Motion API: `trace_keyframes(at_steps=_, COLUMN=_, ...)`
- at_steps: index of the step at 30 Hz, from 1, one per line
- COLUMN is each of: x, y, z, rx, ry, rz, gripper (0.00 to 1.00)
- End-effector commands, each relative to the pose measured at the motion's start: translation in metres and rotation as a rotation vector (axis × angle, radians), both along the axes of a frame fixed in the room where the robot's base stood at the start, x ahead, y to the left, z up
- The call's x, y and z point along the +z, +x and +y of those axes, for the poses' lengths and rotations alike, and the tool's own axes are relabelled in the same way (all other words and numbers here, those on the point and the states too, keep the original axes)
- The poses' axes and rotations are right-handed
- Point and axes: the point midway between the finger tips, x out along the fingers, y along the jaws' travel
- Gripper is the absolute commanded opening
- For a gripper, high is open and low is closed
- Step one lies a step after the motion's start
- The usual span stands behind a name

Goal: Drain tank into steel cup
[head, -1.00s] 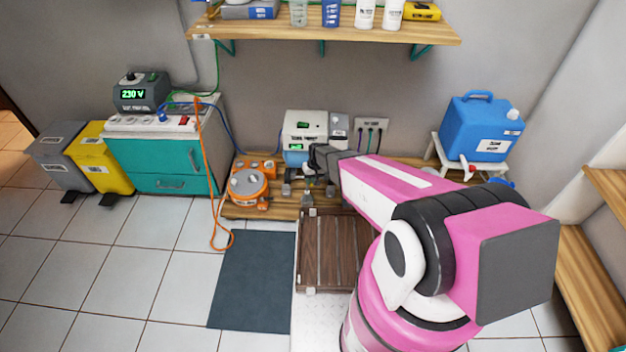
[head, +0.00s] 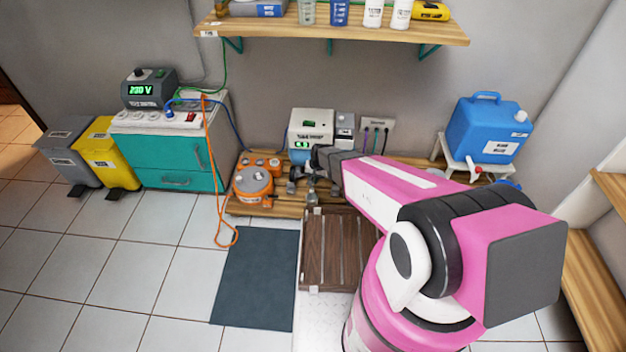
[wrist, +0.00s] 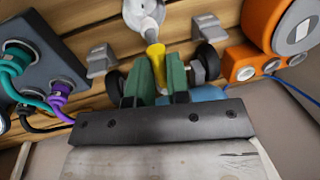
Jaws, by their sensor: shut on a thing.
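My gripper (wrist: 158,82) is shut on a narrow yellow piece (wrist: 155,58), held between its green finger pads in the wrist view. The yellow piece runs up to a pale, rounded metal part (wrist: 145,14), cut off by the top edge. I cannot tell whether that part is the steel cup or a fitting. In the head view my gripper (head: 313,178) is low over the wooden platform, in front of a white unit with a green display (head: 311,127). My arm hides part of this spot. A blue tank (head: 487,130) with a white cap stands on a white stand at right.
An orange machine (head: 254,184) sits left of my gripper on the platform. A wall socket with plugged cables (head: 376,126) is behind my arm. An orange cable (head: 207,150) hangs by the teal cabinet (head: 160,158). A slatted wooden board (head: 336,250) and dark mat (head: 257,280) lie in front.

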Motion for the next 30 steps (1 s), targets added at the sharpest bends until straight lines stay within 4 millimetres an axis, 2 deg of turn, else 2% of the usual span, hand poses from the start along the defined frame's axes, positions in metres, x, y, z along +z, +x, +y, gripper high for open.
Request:
trace_keyframes(at_steps=5, x=0.0, y=0.0, z=0.001, rx=-0.005, ry=0.003, rz=0.0, gripper=0.0)
trace_keyframes(at_steps=6, x=0.0, y=0.0, z=0.001, rx=-0.005, ry=0.003, rz=0.0, gripper=0.3)
trace_keyframes(at_steps=7, x=0.0, y=0.0, z=0.001, rx=-0.004, ry=0.002, rz=0.0, gripper=0.4)
trace_keyframes(at_steps=8, x=0.0, y=0.0, z=0.001, rx=-0.004, ry=0.002, rz=0.0, gripper=0.42)
trace_keyframes(at_steps=15, x=0.0, y=0.0, z=0.0, rx=-0.002, ry=0.002, rz=-0.001, gripper=0.42)
trace_keyframes(at_steps=19, x=0.007, y=0.0, z=-0.001, rx=-0.001, ry=0.002, rz=-0.001, gripper=0.42)
trace_keyframes(at_steps=23, x=0.026, y=-0.001, z=-0.005, rx=-0.001, ry=0.002, rz=-0.002, gripper=0.42)
trace_keyframes(at_steps=30, x=0.071, y=-0.002, z=-0.014, rx=-0.003, ry=0.002, rz=-0.003, gripper=0.42)
